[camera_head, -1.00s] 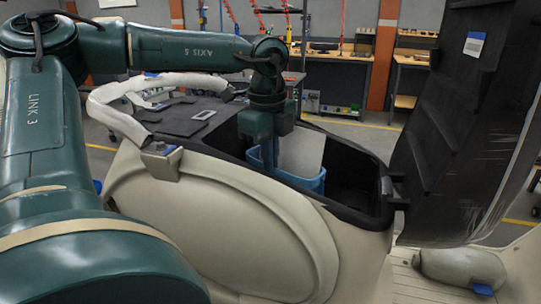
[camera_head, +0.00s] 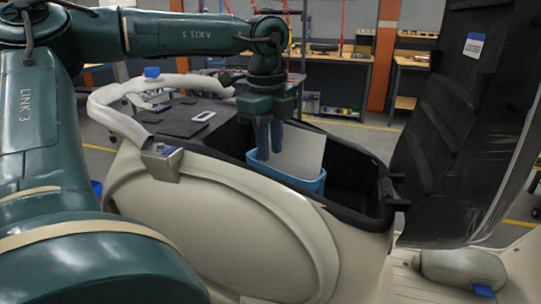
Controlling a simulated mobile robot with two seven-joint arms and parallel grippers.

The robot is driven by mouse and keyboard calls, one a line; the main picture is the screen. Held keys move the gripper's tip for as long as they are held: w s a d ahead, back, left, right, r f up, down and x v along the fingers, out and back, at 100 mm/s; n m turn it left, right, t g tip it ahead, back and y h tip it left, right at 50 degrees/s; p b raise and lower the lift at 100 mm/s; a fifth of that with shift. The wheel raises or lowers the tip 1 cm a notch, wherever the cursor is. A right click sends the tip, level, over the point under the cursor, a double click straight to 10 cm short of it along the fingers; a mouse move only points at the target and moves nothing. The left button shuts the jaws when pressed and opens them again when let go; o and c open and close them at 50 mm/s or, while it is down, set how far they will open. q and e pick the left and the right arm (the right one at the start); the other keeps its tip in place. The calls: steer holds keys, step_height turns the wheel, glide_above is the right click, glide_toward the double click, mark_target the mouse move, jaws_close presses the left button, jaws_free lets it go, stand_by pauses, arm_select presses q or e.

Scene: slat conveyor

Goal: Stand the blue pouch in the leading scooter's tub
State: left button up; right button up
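The blue pouch (camera_head: 296,181) stands upright in the black-rimmed tub (camera_head: 350,212) of the cream scooter (camera_head: 225,235). A pale flat sheet (camera_head: 302,150) sticks up out of it. The pouch's lower part is hidden behind the tub's near rim. My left gripper (camera_head: 270,152) points down at the pouch's left end, its two fingers a little apart with nothing seen between them. The fingertips overlap the pouch's top edge in the picture; I cannot tell whether they touch it. My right gripper is out of view.
A dark seat panel (camera_head: 450,130) stands raised at the tub's right. White-wrapped handlebars (camera_head: 120,108) lie left of the tub. A cream rounded part (camera_head: 455,268) with a blue tag is at lower right. Workbenches (camera_head: 340,85) stand behind. The tub's right part is empty.

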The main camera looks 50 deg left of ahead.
arm_select(q)
step_height(320, 180, up, 9)
steer(key=shift+s, duration=0.25)
steer(key=shift+d+f, duration=0.1)
stand_by(0.5)
